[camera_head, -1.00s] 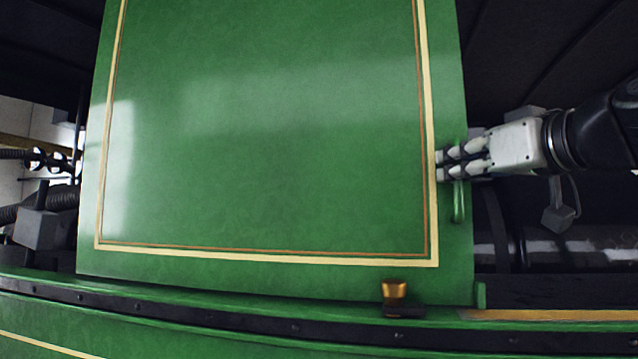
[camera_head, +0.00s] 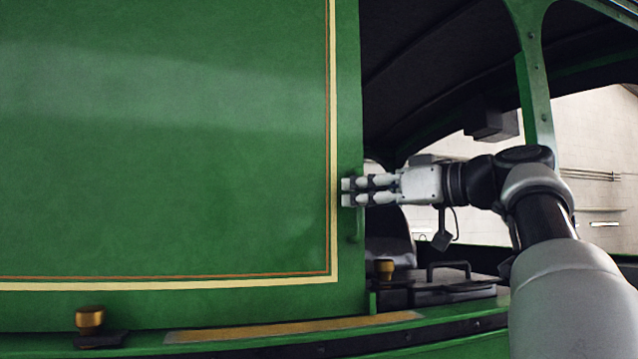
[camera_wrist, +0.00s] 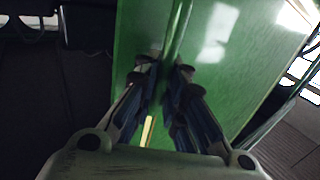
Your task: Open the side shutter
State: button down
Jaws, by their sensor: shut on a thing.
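The side shutter (camera_head: 180,150) is a large green panel with cream and orange lining; it fills the left half of the head view. A slim green upright handle (camera_head: 357,222) stands on it near its right edge. My gripper (camera_head: 346,192) reaches in from the right and is shut on this handle. In the wrist view, the handle (camera_wrist: 180,30) runs up from between the fingertips (camera_wrist: 165,68), with the green panel behind it. The fingers hide the middle of the handle. An open gap lies right of the shutter's edge.
A green sill (camera_head: 395,320) with a brass strip (camera_head: 270,328) runs below the shutter. One brass knob (camera_head: 89,320) stands at lower left, another (camera_head: 385,268) right of the shutter. A green post (camera_head: 537,100) rises at the right.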

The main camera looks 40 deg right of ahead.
jog(key=shift+s+d, duration=0.3)
jog(key=shift+d, duration=0.6)
jog(key=c, duration=1.9)
grip_release()
jog(key=shift+s, duration=0.1)
jog(key=v, duration=1.2)
jog(key=shift+r, duration=0.1)
